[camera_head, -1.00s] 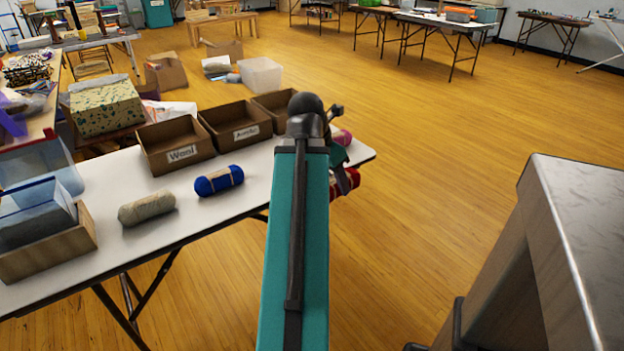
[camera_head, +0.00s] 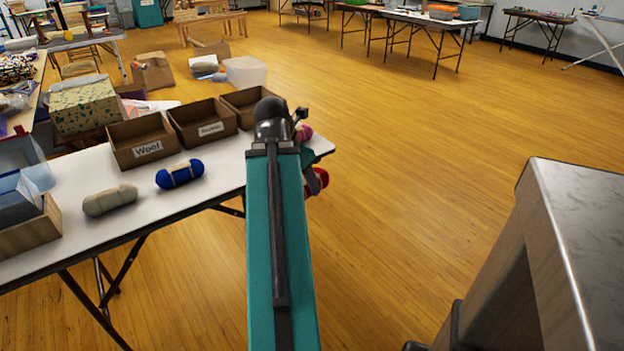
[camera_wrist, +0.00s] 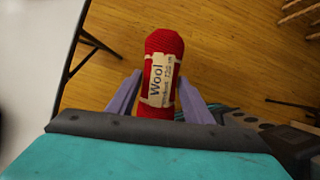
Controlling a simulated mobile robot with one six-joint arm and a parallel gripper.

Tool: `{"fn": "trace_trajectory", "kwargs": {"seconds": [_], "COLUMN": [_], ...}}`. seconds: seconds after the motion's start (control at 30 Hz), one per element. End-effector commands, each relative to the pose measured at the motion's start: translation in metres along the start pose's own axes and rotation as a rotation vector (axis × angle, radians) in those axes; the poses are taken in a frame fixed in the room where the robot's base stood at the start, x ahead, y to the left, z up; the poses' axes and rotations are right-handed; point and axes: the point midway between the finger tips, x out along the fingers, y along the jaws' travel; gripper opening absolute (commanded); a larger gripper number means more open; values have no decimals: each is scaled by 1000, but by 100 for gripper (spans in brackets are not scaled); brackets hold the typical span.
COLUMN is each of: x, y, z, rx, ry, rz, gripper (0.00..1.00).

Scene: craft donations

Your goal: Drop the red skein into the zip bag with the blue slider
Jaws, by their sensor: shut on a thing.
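The red skein (camera_wrist: 164,46) has a paper band that reads "Wool". In the wrist view my gripper (camera_wrist: 160,95) is shut on it, with one purple finger on each side. The wrist view shows wooden floor beneath the skein, with a white table edge to the left. In the head view the red skein (camera_head: 316,182) shows just past the table's right end, partly hidden by my teal arm. My gripper is mostly hidden there.
The white table (camera_head: 222,172) holds a blue skein (camera_head: 180,174), a beige skein (camera_head: 110,200) and three open boxes, one labelled "Wool" (camera_head: 143,143). A pink skein (camera_head: 304,133) lies near its right end. A grey metal-topped cabinet (camera_head: 585,215) stands at right. Floor between is clear.

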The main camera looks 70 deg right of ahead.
Motion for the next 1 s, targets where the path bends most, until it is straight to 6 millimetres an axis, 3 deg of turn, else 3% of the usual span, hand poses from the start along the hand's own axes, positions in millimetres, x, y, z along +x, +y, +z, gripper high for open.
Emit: {"fn": "trace_trajectory", "kwargs": {"seconds": [0.37, 0.7, 1.0], "x": [-14, -31, -47], "y": [50, 107, 147], "z": [-42, -109, -175], "rx": [-107, -236, -333], "ry": [4, 6, 6], "rz": [38, 87, 125], "gripper": [24, 24, 24]}}
